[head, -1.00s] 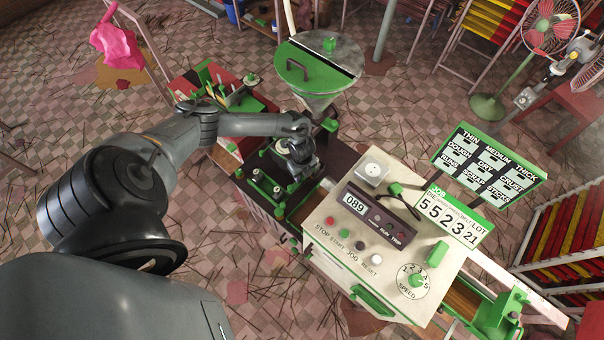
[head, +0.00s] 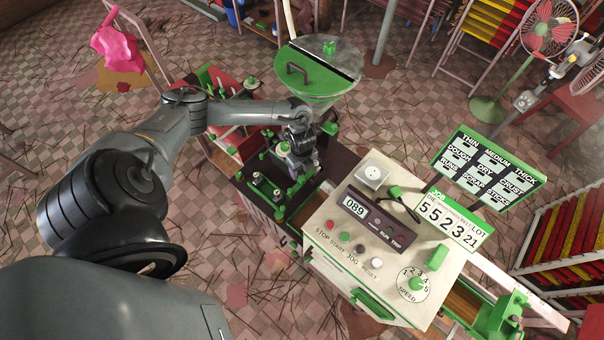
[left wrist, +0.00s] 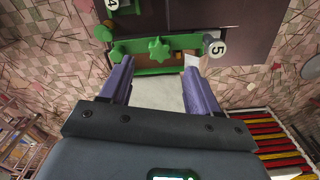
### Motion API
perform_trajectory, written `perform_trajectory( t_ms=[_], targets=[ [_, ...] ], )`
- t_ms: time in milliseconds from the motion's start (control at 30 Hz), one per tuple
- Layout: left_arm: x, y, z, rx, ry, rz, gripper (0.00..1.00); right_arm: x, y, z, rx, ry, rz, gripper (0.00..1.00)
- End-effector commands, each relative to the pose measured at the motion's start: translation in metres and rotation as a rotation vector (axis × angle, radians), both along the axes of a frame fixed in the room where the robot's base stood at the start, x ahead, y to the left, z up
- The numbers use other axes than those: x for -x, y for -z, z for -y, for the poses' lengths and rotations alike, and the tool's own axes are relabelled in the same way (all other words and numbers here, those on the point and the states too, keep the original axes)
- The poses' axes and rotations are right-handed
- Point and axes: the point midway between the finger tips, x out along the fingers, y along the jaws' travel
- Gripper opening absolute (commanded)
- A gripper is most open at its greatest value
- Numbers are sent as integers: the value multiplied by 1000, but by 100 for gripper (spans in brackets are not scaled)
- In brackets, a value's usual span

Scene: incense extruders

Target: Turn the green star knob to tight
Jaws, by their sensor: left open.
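The green star knob (left wrist: 159,50) shows in the left wrist view, on a green bar of the machine between the white round tags 4 (left wrist: 111,6) and 5 (left wrist: 216,48). My left gripper (left wrist: 158,70) is open and empty. Its two fingers point toward the bar, one on each side of the knob in the picture. I cannot tell whether they touch anything. In the head view my left gripper (head: 298,168) is over the dark machine bed, below the hopper. I cannot make out the star knob for certain there. My right gripper is in neither view.
A green-lidded hopper (head: 318,70) stands behind my left gripper. A control box (head: 335,225) with buttons and a speed dial is to the right. A red tray with green parts (head: 222,135) is to the left. Sign boards (head: 488,168) rise beyond the box.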

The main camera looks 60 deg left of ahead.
Motion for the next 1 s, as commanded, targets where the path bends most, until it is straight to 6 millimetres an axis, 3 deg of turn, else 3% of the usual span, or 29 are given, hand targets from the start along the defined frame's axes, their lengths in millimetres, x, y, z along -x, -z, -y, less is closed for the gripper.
perform_trajectory(
  t_ms=[100,333,1000],
  targets=[
    [0,-19,0,-1,2,2,62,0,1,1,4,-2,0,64],
    [0,-39,0,1,0,1,62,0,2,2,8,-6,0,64],
    [0,-42,0,0,0,-1,62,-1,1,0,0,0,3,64]
  ],
)
